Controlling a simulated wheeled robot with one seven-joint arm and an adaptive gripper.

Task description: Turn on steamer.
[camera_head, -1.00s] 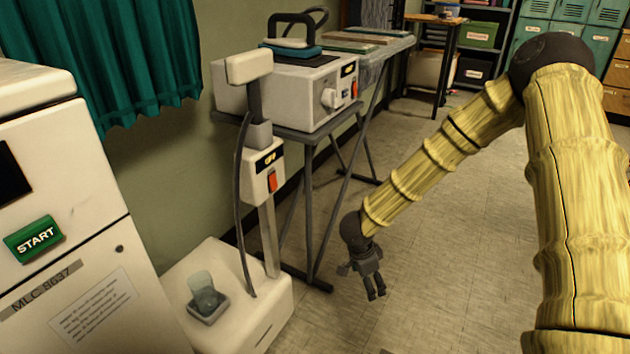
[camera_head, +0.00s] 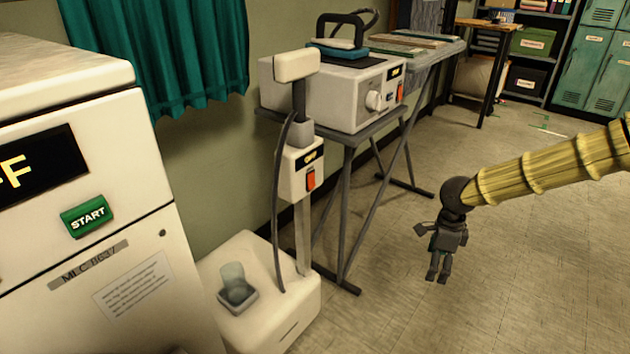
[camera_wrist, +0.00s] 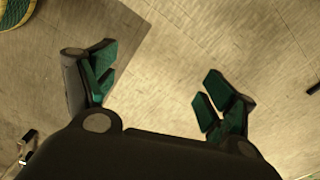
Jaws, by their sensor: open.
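The steamer is an upright white unit (camera_head: 305,178) on a pole above a white base (camera_head: 300,309). Its front has a small lit display (camera_head: 309,157), too small to read surely, and an orange-red switch (camera_head: 310,179). A pale head (camera_head: 297,66) sits on top, with a dark hose running down the pole's left. My gripper (camera_head: 437,276) hangs fingers down over the floor, to the right of the steamer and clear of it. In the wrist view my gripper (camera_wrist: 160,80) is open, its green-padded fingers apart with only floor between them.
A white machine with a green START button (camera_head: 88,216) stands at the left. An iron station (camera_head: 335,92) with a dial and orange switch sits on a dark-legged stand behind the steamer. A small glass (camera_head: 232,276) stands on the steamer base.

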